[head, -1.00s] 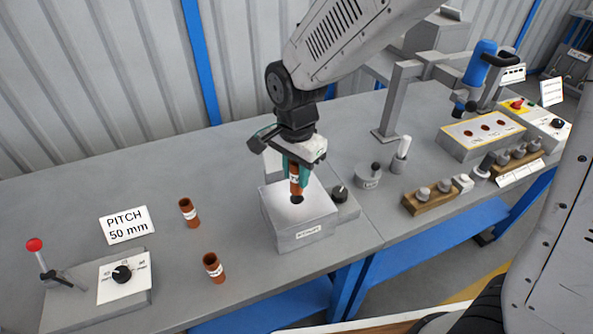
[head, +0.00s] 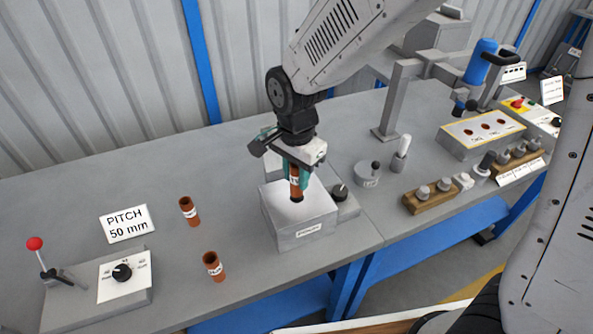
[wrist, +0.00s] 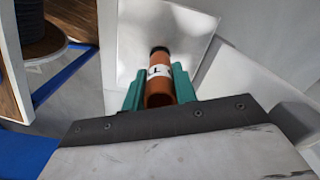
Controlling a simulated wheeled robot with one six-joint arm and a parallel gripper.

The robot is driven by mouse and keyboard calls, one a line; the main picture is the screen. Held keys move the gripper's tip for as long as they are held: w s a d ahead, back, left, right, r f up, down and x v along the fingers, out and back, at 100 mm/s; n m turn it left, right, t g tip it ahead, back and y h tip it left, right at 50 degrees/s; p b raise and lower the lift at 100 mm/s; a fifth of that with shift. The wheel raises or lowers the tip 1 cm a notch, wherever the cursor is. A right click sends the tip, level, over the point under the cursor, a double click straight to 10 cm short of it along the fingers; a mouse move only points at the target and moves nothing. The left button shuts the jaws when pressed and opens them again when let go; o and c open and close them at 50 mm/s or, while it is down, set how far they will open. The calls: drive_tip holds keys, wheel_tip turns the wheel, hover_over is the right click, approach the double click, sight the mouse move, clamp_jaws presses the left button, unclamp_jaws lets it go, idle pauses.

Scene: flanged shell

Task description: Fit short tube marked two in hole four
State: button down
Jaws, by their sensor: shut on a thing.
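My gripper (head: 296,178) is shut on a copper-brown tube (head: 295,188) with a white label. The tube is upright over a light grey block (head: 300,236), its lower end at the dark hole in the block's top. I cannot tell whether the end is in the hole or just above it. In the wrist view the green fingers (wrist: 160,92) grip the sides of the tube (wrist: 158,75), whose far end meets the dark spot. The label's mark and any hole number are not readable. Two similar labelled tubes (head: 189,212) (head: 213,266) stand on the bench.
A control box with a dial (head: 122,272) and a red-knobbed lever (head: 36,245) are at the left, below a "PITCH 50 mm" card (head: 127,223). A small dial box (head: 341,200) adjoins the block. Wooden racks (head: 428,197) and a panel with several holes (head: 484,132) are right.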

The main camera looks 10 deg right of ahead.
sight(297, 189)
drive_tip(key=shift+f, duration=2.45)
drive_tip(key=c, duration=1)
unclamp_jaws()
drive_tip(key=shift+c, duration=0.2)
wheel_tip(297, 189, up, 8)
drive_tip(key=shift+f, duration=0.1)
